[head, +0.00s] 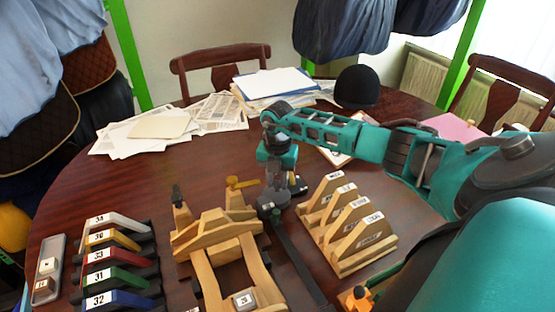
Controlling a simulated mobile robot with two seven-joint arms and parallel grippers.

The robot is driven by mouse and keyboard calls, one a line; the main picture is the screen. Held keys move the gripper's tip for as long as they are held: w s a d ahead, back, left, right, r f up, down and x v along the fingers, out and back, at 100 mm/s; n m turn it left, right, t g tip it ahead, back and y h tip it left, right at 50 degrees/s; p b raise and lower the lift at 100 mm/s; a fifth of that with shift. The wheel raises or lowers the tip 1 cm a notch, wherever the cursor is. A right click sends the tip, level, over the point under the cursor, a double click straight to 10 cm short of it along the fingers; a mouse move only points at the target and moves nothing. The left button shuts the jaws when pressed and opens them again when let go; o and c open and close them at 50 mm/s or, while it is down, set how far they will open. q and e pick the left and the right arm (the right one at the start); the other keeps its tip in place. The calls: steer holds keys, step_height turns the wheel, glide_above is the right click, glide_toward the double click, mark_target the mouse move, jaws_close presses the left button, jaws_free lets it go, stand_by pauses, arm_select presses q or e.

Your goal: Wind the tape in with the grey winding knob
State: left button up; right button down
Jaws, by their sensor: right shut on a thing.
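My right gripper (275,195) points straight down behind the wooden saddle frame (215,235). Its fingers are shut at a small dark round case, on what appears to be the grey winding knob; the knob itself is hidden by the gripper. A dark strip, which looks like the tape (298,262), runs from the case toward the front edge of the picture, between the saddle frame and the wooden rack. My left gripper does not show.
A wooden rack (350,262) of labelled pieces stands close on the right. A rack of numbered coloured pieces (112,262) and a grey tray (58,240) stand at the left. Papers (118,140) and a dark cap (357,86) lie at the back. The table's left middle is clear.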

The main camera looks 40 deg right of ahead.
mark_target(278, 183)
steer(key=shift+m, duration=0.6)
steer(key=c, duration=0.8)
jaws_free()
steer(key=shift+c, duration=0.2)
steer(key=shift+r, duration=0.15)
step_height(278, 183, up, 13)
steer(key=shift+f, duration=0.2)
